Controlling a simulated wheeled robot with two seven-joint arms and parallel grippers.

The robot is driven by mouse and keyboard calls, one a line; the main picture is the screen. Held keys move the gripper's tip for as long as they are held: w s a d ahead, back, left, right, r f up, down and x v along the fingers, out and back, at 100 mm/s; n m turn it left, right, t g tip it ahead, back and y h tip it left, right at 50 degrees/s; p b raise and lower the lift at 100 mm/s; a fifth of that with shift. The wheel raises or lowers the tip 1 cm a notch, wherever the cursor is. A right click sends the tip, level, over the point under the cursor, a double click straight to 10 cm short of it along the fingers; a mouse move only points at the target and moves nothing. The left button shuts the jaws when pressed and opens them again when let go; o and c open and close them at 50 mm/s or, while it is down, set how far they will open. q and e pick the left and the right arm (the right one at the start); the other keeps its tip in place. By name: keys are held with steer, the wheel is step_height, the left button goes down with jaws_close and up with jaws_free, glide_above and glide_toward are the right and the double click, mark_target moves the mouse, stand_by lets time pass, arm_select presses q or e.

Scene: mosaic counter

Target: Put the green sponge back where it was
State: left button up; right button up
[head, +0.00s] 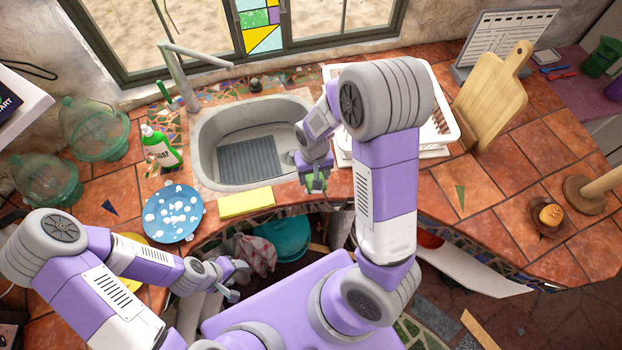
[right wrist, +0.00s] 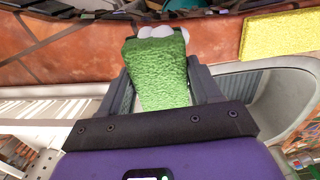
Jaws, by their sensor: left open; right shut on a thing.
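My right gripper (head: 317,186) is over the front right edge of the sink (head: 205,150). It is shut on the green sponge (right wrist: 160,78), which shows clearly between the fingers in the right wrist view. White, foam-like blobs show at the sponge's far end. In the head view the sponge is mostly hidden by the gripper. My left gripper (head: 236,281) is open and empty, low in front of the counter edge. A yellow sponge (head: 246,203) lies on the counter's front rim by the sink, left of my right gripper; it also shows in the right wrist view (right wrist: 282,36).
A blue plate (head: 173,213) with white foam blobs lies left of the yellow sponge. A green soap bottle (head: 160,150) stands left of the sink. A white dish rack (head: 441,112) is right of it. Tiles at the right are mostly clear.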

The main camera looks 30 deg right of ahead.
steer(key=shift+s+f, duration=0.15)
steer(key=shift+f, duration=0.65)
step_height(320, 180, down, 4)
steer(key=shift+f, duration=0.2)
steer(key=shift+w, duration=0.2)
steer(key=shift+f+b, duration=0.15)
steer(key=shift+b, duration=0.25)
steer(key=o, duration=0.9)
steer(key=shift+o, duration=0.2)
